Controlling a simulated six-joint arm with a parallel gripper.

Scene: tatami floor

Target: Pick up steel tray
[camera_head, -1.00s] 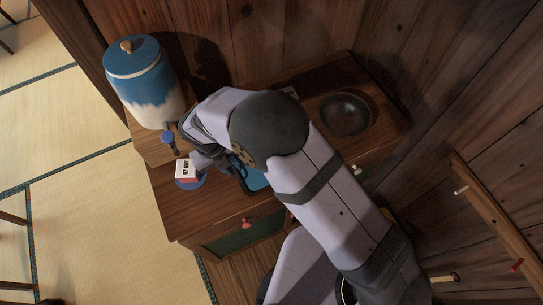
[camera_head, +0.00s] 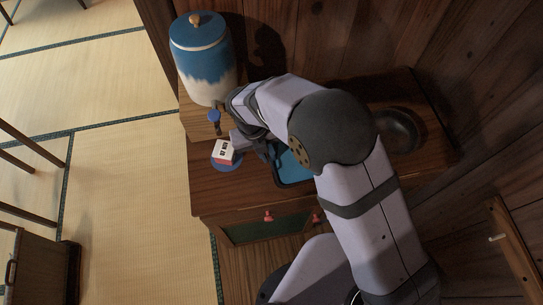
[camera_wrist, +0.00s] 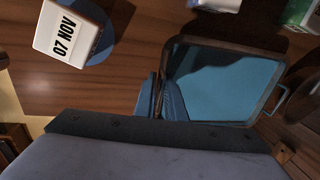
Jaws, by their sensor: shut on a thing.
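The steel tray (camera_wrist: 225,83) has a dark rim, a side handle and a flat face that looks blue. It fills the right middle of the wrist view, and part of it shows in the head view (camera_head: 292,166) on the cabinet top, with my arm hiding the rest. My gripper (camera_wrist: 160,95) is shut on the tray's left rim. In the head view my gripper (camera_head: 268,151) is at the tray's left edge. Whether the tray touches the wood is not clear.
A white date block (camera_wrist: 65,32) reading 07 NOV sits on a blue disc (camera_wrist: 103,45) left of the tray. A blue and white dispenser (camera_head: 203,60) stands behind it. A dark bowl (camera_head: 398,132) lies right of my arm. Wooden walls close the back and right.

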